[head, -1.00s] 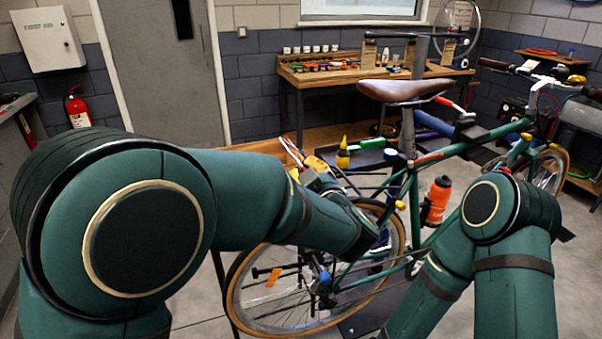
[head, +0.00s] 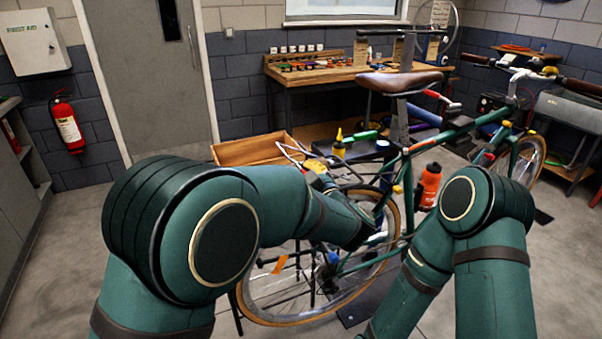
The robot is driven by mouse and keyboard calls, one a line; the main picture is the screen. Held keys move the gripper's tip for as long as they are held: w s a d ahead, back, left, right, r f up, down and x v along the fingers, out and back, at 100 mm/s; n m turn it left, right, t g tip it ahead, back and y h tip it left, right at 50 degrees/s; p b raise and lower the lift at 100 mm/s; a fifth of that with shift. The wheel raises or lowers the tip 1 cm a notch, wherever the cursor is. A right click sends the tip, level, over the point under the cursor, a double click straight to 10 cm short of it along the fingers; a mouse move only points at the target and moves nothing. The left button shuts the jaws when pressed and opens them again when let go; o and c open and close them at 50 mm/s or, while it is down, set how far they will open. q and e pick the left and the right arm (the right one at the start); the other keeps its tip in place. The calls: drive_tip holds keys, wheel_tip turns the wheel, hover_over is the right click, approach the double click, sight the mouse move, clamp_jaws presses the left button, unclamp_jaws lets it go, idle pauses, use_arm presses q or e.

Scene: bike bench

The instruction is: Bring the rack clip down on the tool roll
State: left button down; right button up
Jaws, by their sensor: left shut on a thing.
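I cannot make out the tool roll for certain; my arm covers much of the rear rack area. My right arm shows at the lower right, but its gripper is out of view.
The green bike hangs by its brown saddle (head: 398,81) area in a stand. A dark tray behind it holds a yellow bottle (head: 339,146) and a green item (head: 366,135). An open wooden box (head: 240,152) lies left of the gripper. An orange bottle (head: 429,186) sits on the frame.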

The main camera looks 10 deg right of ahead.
idle(0.4)
use_arm(q)
drive_tip(key=c, duration=0.9)
unclamp_jaws()
drive_tip(key=shift+d, duration=0.1)
drive_tip(key=shift+c, duration=0.2)
drive_tip(key=v, duration=0.7)
drive_tip(key=shift+s, duration=0.2)
